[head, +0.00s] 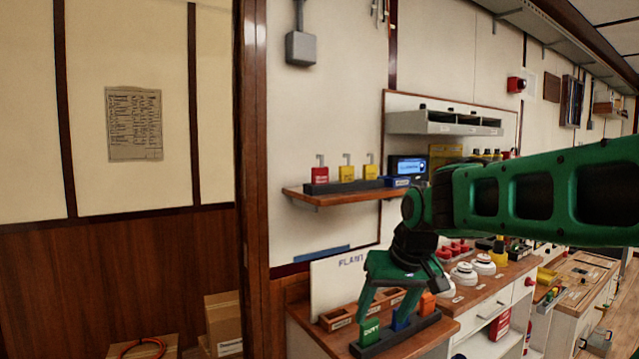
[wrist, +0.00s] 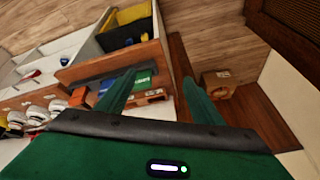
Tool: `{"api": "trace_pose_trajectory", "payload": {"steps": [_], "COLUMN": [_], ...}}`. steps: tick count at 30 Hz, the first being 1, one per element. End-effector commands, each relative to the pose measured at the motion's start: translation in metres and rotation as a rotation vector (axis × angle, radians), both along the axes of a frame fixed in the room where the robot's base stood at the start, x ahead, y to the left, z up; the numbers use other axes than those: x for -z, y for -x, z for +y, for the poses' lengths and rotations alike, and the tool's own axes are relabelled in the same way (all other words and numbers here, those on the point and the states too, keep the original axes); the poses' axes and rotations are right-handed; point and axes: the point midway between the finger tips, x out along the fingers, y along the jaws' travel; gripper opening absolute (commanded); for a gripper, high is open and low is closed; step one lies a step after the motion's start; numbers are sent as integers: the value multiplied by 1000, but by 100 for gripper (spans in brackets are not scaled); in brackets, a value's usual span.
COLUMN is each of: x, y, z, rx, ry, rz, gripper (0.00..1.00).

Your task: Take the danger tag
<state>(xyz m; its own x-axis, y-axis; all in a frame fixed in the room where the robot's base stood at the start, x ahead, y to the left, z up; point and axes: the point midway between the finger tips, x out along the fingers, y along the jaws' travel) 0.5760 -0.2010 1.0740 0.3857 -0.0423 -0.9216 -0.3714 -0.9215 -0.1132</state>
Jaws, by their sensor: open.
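My green gripper (head: 386,316) is open, pointing down over a dark rack (head: 420,330) on the wooden counter. The rack holds a green block-like piece (head: 369,332) with white lettering, a blue piece (head: 401,323) and an orange piece (head: 428,304). The fingertips are close to the green and blue pieces; I cannot tell whether they touch. In the wrist view the green piece (wrist: 144,79) lies between the open fingers (wrist: 156,77), and the blue piece (wrist: 106,86) is beside the left finger. I cannot make out which piece is the danger tag.
A wooden tray (head: 350,314) sits behind the rack, before a white board. Above, a shelf (head: 335,195) bears red and yellow padlocks (head: 347,170). White round devices (head: 464,273) and red pieces stand to the right. Cardboard boxes (head: 223,318) are on the left.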

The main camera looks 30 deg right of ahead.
Motion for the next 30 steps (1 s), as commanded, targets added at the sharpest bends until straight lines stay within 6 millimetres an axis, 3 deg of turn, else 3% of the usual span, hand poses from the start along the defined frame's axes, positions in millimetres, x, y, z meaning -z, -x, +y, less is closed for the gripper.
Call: {"api": "trace_pose_trajectory", "payload": {"steps": [1, 3, 6, 9, 12, 15, 18, 30], "x": [-34, -83, -154, -214, -256, -279, -286, -267], "y": [-39, -88, -144, -181, -202, -212, -219, -265], "z": [-15, -29, -43, -49, -49, -47, -45, -42], "rx": [-29, -86, -168, -241, -297, -333, -348, -350], "ry": [30, 74, 135, 185, 221, 241, 246, 243], "rz": [-101, -247, -436, -585, -687, -746, -767, -768], "gripper": [61, 61, 61, 61, 61, 61, 61, 61]}}
